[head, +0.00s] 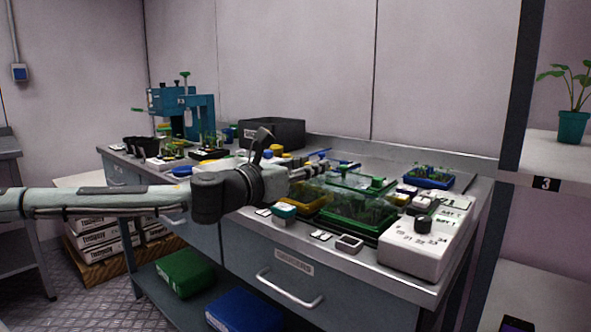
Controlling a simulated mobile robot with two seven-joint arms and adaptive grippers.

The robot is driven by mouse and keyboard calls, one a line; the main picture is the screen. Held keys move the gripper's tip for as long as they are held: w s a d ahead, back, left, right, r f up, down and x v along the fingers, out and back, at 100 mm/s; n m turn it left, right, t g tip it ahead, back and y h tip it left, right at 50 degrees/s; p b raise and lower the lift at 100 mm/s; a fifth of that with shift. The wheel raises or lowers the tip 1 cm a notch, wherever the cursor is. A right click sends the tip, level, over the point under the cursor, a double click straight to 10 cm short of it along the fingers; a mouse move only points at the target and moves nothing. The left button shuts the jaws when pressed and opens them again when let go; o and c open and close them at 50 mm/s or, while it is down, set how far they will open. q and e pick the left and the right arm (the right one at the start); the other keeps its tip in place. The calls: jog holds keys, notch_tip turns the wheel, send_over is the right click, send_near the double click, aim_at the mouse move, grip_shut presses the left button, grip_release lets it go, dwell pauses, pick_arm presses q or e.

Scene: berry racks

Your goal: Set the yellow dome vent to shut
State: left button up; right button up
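The yellow tray (312,206) stands on the bench top with a clear dome over it, left of a green tray. My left gripper (322,168) is above the back of this yellow dome. The yellow dome's vent is not clearly visible, so its setting cannot be read; the gripper and wrist cover part of that area. The gripper's fingers are small and dark here, and I cannot tell whether they are open or touching anything. My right gripper is not in view.
A green tray (345,232) with a clear dome and green knob (377,182) is beside the yellow one. A white dial box (412,255) stands at the bench's right end. A blue tray (428,182) holds seedlings. A black crate (272,132) stands behind my wrist.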

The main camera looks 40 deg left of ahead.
pick_arm(q)
jog(key=s+a, duration=0.1)
jog(key=s, duration=1.1)
dwell(0.4)
